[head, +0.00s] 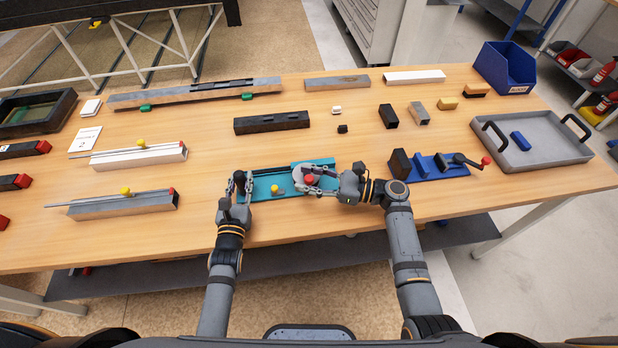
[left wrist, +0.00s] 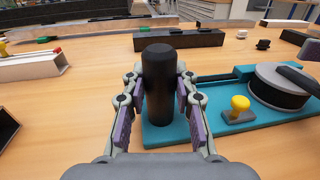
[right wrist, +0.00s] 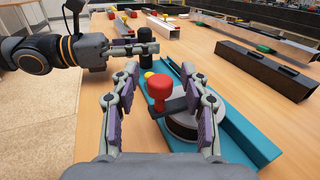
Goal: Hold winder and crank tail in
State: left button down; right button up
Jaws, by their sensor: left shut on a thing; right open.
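The winder has a teal base (head: 262,187) on the table, with a black upright post (left wrist: 159,85) at its left end, a yellow knob (left wrist: 239,104) and a grey drum (left wrist: 284,86). A dark strip runs from the drum toward the post along the back of the base; I cannot tell if it is the tail. My left gripper (head: 239,186) is shut on the black post; its fingers (left wrist: 160,112) show on both sides. The crank's red knob (right wrist: 160,88) stands on the drum. My right gripper (right wrist: 160,112) is open, its fingers on either side of the knob.
A blue fixture (head: 440,165) with its own red-knobbed crank stands just right of my right arm. A grey tray (head: 540,150) lies further right. A long black block (head: 271,122) lies behind the winder. Clamped-looking rails (head: 139,156) lie to the left.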

grip_shut()
jog(key=shift+s+a+m+t+h, duration=0.1)
jog(key=shift+a+m+t+h, duration=0.25)
jog(key=shift+m+t, duration=0.6)
jog(key=t, duration=0.1)
jog(key=m+t+h, duration=0.1)
jog(key=t, duration=0.1)
jog(key=shift+a, duration=0.4)
grip_release()
jog(key=shift+d, duration=0.1)
